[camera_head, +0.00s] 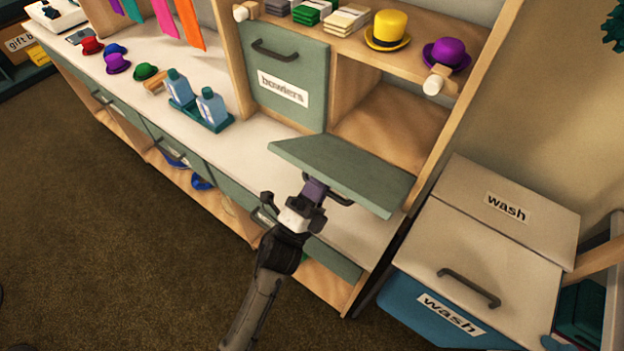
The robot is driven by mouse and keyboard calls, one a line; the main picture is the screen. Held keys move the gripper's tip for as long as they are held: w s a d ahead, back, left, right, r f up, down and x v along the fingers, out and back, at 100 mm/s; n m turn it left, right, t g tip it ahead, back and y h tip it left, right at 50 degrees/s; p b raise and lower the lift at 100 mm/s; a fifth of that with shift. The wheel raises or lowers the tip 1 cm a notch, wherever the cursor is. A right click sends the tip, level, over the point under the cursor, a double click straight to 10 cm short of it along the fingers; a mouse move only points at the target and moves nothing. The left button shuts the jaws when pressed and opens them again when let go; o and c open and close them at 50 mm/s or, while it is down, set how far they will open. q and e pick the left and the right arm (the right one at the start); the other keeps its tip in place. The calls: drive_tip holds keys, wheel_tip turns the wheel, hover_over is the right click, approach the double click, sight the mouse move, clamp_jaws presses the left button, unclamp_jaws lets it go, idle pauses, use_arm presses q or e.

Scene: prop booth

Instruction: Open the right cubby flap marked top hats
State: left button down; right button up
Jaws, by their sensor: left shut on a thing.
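The right cubby flap (345,170) is a green panel that is swung down, standing out from the shelf front below its open cubby (395,125). Its face with the label is turned away, so no marking shows. My left gripper (314,190) is shut on the flap's dark handle (341,200) at the flap's outer edge. The inside of the cubby shows as bare wood, and I see no hat in the visible part. My right gripper is not in view.
The left flap marked bowlers (285,85) is shut. A yellow hat (389,28) and a purple hat (446,54) stand on the shelf above. Bottles in a teal tray (215,122) stand on the counter. A lidded wash bin (480,265) is at the right.

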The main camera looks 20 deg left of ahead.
use_arm(q)
drive_tip(key=f+b, duration=0.1)
drive_tip(key=f, duration=0.1)
drive_tip(key=s+f, duration=0.1)
drive_tip(key=f+b, duration=0.1)
drive_tip(key=f, duration=0.1)
drive_tip(key=shift+s+a+f+b, duration=0.25)
drive_tip(key=shift+a+f+b, duration=0.05)
drive_tip(key=shift+s+f+b, duration=0.1)
drive_tip(key=shift+f+b, duration=0.5)
drive_tip(key=shift+f, duration=0.6)
drive_tip(key=c, duration=1.4)
unclamp_jaws()
